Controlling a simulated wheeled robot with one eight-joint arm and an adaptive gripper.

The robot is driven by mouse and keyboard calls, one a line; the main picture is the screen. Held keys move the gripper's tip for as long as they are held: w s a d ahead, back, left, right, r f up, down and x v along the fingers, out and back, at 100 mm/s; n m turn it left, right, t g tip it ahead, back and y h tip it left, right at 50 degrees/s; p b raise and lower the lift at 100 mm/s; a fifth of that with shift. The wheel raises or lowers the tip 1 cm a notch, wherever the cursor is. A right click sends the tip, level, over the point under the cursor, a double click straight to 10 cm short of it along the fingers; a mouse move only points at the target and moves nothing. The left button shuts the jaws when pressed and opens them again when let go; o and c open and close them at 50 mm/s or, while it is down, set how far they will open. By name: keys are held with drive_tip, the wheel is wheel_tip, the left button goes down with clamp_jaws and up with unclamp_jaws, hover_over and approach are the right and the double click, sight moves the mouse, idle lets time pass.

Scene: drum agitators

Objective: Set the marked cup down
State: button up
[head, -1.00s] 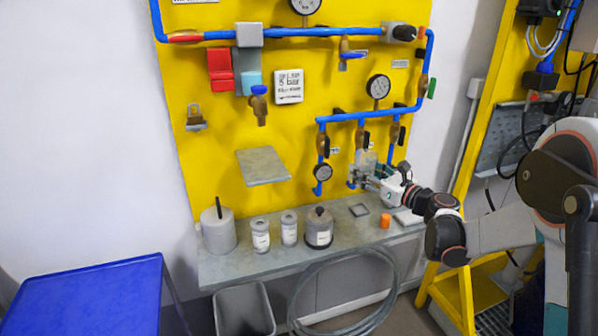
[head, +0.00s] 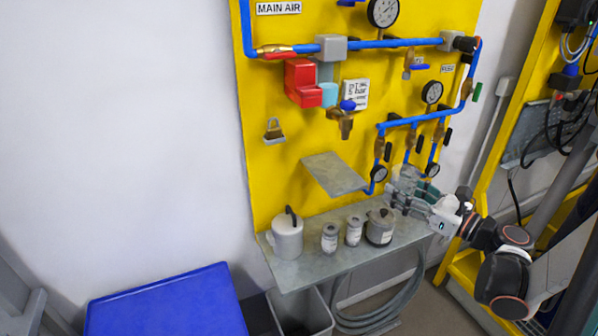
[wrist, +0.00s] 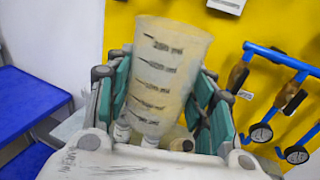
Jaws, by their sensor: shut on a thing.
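The marked cup (wrist: 165,70) is a translucent, cream-tinted measuring cup with dark level lines and mL figures. In the wrist view it is slightly tilted between the teal finger pads of my gripper (wrist: 165,100), which is shut on it. In the head view my gripper (head: 408,192) holds the cup above the right part of the grey shelf (head: 310,268), in front of the lower valves. There the cup is pale, small and partly covered by the fingers.
On the shelf stand a grey pot with a dark handle (head: 288,238), two small labelled jars (head: 329,238) and a lidded grey container (head: 380,228). A slanted grey plate (head: 334,173) juts from the yellow panel above them. A blue table (head: 165,305) is at lower left.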

drive_tip(key=shift+s+a+r, duration=0.1)
drive_tip(key=shift+a+r, duration=0.1)
drive_tip(key=shift+a, duration=0.5)
drive_tip(key=b+x, duration=0.1)
drive_tip(key=x, duration=1.3)
drive_tip(key=w, duration=0.1)
drive_tip(key=w+a+f, duration=0.1)
drive_tip(key=a+b, duration=0.1)
drive_tip(key=shift+w+f, duration=0.3)
drive_tip(key=shift+w, duration=0.1)
drive_tip(key=shift+d, duration=0.15)
drive_tip(key=shift+f, duration=0.1)
drive_tip(key=o, duration=0.8)
